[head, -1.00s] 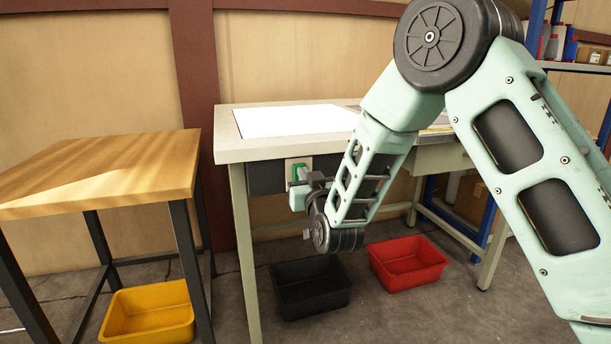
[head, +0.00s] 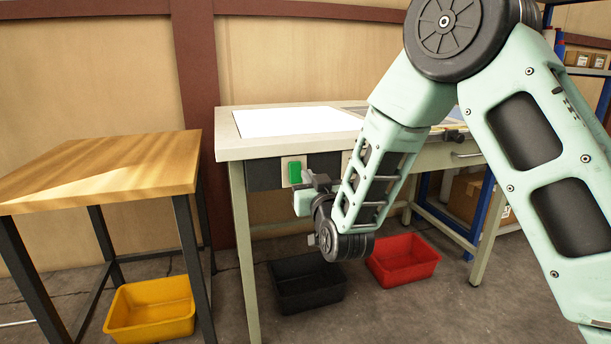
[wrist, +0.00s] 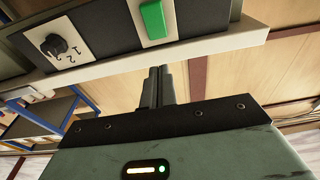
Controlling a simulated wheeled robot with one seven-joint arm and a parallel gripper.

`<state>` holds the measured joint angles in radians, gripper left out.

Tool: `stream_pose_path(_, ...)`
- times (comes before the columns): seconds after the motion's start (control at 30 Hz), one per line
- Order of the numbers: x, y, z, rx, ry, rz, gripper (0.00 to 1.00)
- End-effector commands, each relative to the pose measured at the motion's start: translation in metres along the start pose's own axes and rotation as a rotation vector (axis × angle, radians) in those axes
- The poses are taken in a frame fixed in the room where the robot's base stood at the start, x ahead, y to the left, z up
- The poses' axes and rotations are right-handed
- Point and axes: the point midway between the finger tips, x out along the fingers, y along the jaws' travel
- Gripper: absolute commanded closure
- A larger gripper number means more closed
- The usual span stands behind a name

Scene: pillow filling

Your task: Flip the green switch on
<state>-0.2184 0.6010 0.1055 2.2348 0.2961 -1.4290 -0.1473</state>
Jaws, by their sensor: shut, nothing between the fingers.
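The green switch (head: 294,172) sits on a pale plate on the dark front panel under the white-topped table. In the wrist view the green switch (wrist: 153,20) is at the top, just beyond the fingertips. My gripper (wrist: 159,70) is shut and empty, its two fingers pressed together and pointing toward the panel. In the head view my gripper (head: 318,182) is just right of and below the switch, with a visible gap to it. The wrist view shows the fingertips apart from the switch, slightly to its side. I cannot tell the switch's on or off position.
A black knob (wrist: 52,44) on a pale numbered plate sits on the same panel. The white-topped table (head: 235,150) stands right of a wooden table (head: 100,170). Yellow (head: 150,310), black (head: 305,285) and red (head: 403,260) bins are on the floor.

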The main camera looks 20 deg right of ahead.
Motion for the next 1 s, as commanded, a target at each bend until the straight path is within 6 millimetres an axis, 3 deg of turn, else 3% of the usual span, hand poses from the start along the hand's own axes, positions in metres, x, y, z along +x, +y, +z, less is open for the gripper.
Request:
stream_pose_path(0.2,-0.033,-0.001,-0.012,-0.001,-0.001,-0.003,1.0)
stream_pose_path(0.4,-0.052,-0.001,-0.018,0.0,-0.001,-0.002,1.0)
stream_pose_path(1.0,-0.056,-0.003,-0.018,0.003,-0.012,-0.008,1.0)
